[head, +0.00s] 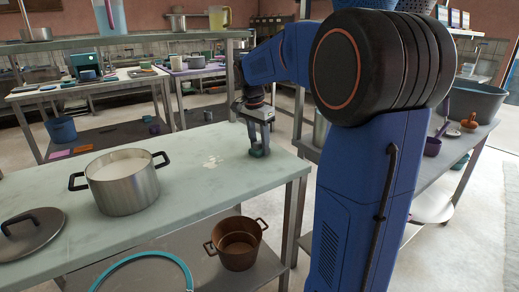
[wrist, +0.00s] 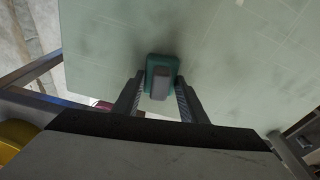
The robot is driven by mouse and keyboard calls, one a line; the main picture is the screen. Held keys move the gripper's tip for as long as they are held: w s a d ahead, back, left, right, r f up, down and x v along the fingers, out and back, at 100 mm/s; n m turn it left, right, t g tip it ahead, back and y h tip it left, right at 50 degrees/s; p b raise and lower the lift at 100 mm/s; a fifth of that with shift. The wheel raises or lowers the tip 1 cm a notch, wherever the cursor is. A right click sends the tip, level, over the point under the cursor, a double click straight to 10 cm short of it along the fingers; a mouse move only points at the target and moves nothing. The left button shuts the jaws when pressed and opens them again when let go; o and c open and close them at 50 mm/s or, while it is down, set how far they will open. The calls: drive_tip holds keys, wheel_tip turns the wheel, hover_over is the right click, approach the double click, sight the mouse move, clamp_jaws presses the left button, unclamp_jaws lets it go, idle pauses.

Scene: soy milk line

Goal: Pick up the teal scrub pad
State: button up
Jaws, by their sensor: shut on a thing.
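The teal scrub pad (wrist: 161,63) is a small teal block with a grey grip (wrist: 160,85) on top. In the wrist view it is between the two fingers of my gripper (wrist: 160,97), which is shut on it. In the head view my gripper (head: 259,143) points down at the right end of the pale green table (head: 200,190), with the pad (head: 259,153) at its fingertips. I cannot tell whether the pad still touches the table.
A steel pot of white liquid (head: 124,183) stands on the table, with a dark lid (head: 32,232) at the left. A white spill (head: 212,161) lies left of my gripper. A brown pot (head: 238,243) sits on the lower shelf. A raised shelf (head: 120,40) runs behind.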

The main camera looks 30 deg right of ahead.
sight(259, 141)
wheel_tip(259, 141, up, 10)
drive_tip(key=shift+r, duration=0.1)
idle(0.4)
drive_tip(key=o, duration=0.5)
drive_tip(key=c, duration=0.4)
drive_tip(key=shift+o, duration=0.2)
